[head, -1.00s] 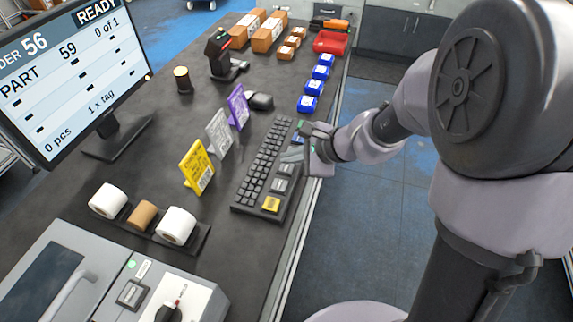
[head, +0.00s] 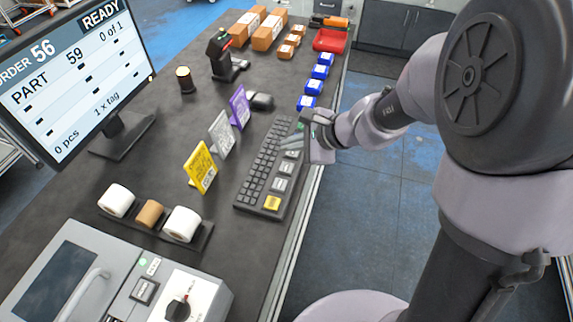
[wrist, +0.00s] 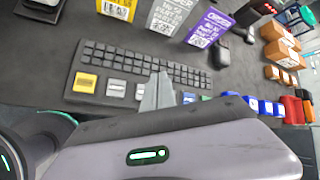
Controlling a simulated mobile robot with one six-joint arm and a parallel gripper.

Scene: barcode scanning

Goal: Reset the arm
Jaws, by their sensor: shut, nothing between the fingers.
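My gripper (head: 294,140) is at the right edge of the keyboard (head: 264,165) in the head view, low over its large keys. In the wrist view the closed fingers (wrist: 157,92) stand in front of the row of large keys at the near side of the keyboard (wrist: 120,72). The fingers are together with nothing between them. Whether they touch a key is unclear. My arm reaches in from the right, over the bench edge.
Yellow (head: 201,167), grey (head: 222,134) and purple (head: 239,107) tag cards stand left of the keyboard.

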